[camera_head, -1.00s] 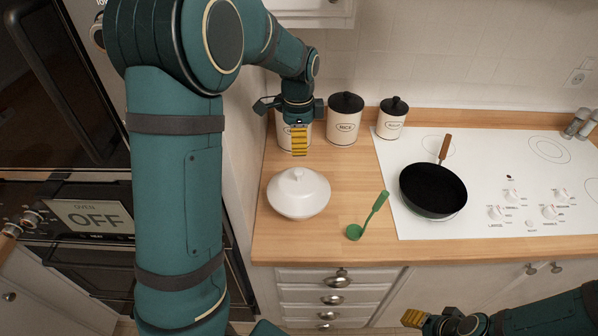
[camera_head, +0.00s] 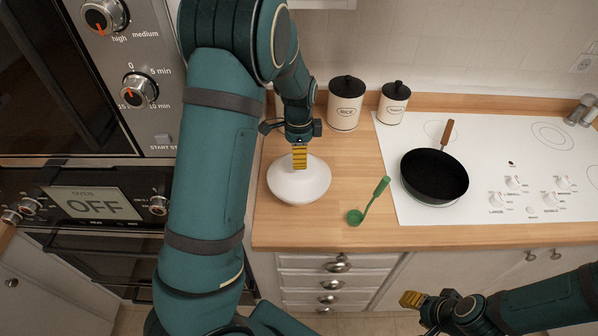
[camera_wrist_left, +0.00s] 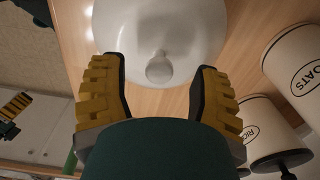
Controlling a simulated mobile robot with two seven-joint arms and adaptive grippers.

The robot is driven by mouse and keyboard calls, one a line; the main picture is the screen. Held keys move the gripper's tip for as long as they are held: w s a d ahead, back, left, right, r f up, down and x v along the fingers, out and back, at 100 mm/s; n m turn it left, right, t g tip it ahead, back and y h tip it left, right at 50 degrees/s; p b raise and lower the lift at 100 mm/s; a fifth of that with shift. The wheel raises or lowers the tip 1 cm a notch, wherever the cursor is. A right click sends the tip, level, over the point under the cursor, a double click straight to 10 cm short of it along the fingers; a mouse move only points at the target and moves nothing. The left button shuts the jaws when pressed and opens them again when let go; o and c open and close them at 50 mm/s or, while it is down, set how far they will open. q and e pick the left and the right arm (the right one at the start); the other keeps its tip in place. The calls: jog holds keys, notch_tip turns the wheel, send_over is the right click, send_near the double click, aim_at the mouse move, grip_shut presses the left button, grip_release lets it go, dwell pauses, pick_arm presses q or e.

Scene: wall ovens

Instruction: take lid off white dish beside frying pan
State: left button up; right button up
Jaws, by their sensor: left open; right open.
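The white dish (camera_head: 298,190) with its white lid stands on the wooden counter, left of the green ladle and the frying pan (camera_head: 434,176). My left gripper (camera_head: 300,158) is over the lid, pointing down. In the left wrist view, the fingers of my left gripper (camera_wrist_left: 158,85) are open, with the round lid knob (camera_wrist_left: 159,68) showing between and just beyond their tips. The lid (camera_wrist_left: 160,25) fills the top middle there. I cannot see contact with the knob. My right gripper (camera_head: 412,299) is open and empty, low in front of the counter.
A green ladle (camera_head: 367,203) lies between dish and white cooktop (camera_head: 410,205). Wall ovens (camera_head: 75,120) are at the left.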

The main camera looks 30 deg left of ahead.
pick_arm(q)
jog(key=shift+f, duration=1.55)
jog(key=shift+o, duration=0.2)
grip_shut()
